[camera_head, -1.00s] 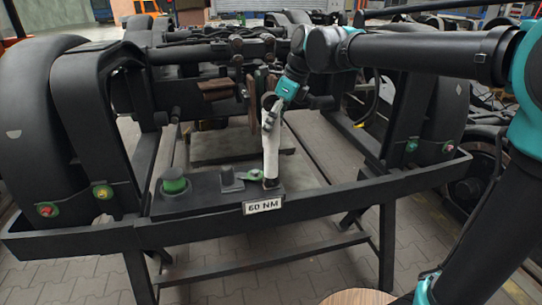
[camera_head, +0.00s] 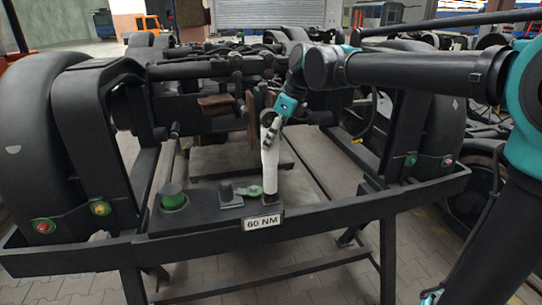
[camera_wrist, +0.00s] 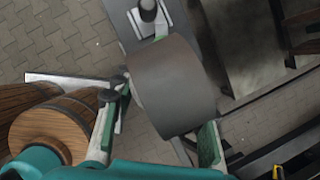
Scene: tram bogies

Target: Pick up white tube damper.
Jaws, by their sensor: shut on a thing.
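The white tube damper (camera_head: 270,160) stands roughly upright at the front beam in the head view. Its dark lower end is at the black plate by the 60 NM sign. I cannot tell if it rests on the plate or is slightly clear of it. My gripper (camera_head: 271,132) is at its upper part, shut on it from above and the right. In the wrist view the damper's round top (camera_wrist: 172,85), grey in shade, lies between the two green-edged fingers of my gripper (camera_wrist: 163,112).
A green-ringed black knob (camera_head: 173,195) and a smaller dark block (camera_head: 229,194) stand left of the damper. The black front beam (camera_head: 340,208) runs below. Large wheels (camera_head: 40,150) flank the frame. A round wooden piece (camera_wrist: 45,132) shows in the wrist view.

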